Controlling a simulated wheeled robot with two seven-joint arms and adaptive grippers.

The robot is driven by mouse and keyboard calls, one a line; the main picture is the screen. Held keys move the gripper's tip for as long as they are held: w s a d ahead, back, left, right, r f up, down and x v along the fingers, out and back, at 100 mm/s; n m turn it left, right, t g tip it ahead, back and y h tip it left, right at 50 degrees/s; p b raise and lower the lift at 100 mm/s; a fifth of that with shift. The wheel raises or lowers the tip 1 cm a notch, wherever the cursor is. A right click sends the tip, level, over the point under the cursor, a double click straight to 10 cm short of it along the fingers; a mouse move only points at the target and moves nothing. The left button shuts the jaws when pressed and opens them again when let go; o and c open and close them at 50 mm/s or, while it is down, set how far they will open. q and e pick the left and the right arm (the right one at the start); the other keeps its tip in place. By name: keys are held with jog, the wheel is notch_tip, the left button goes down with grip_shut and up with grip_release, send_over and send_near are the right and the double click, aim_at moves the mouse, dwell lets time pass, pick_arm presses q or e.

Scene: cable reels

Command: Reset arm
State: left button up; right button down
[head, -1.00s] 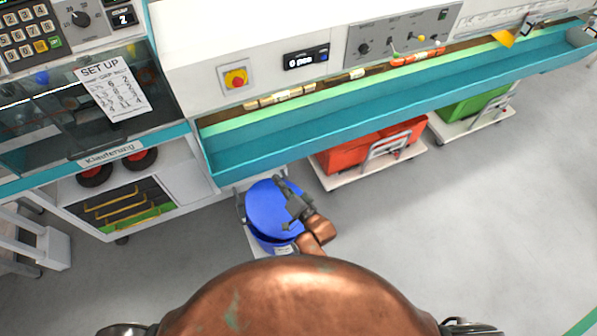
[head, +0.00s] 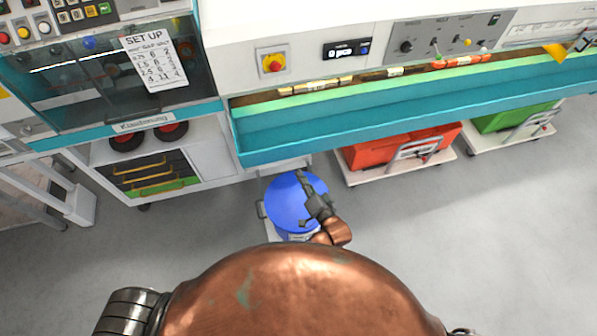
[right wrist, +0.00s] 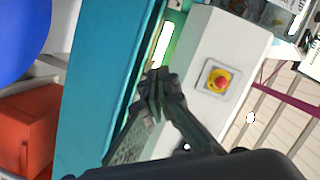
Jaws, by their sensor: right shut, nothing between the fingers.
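My right gripper (head: 316,198) shows in the head view in front of the blue round container (head: 285,203), which it partly covers. In the right wrist view my right gripper (right wrist: 160,82) is shut with nothing between its fingertips. There it appears against the teal trough and the white machine front. The blue container (right wrist: 20,35) also shows at the upper left of the right wrist view. My left gripper is not in view.
The machine's long teal trough (head: 400,115) runs across the upper right. Under it stand a red bin (head: 375,153) and a green bin (head: 500,120) on wheeled carts. A red emergency button (head: 272,63) is on the white front. Grey floor (head: 480,240) at the right is clear.

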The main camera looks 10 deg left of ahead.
jog(key=v, duration=0.9)
jog(key=shift+s+d, duration=0.2)
jog(key=shift+s, duration=0.05)
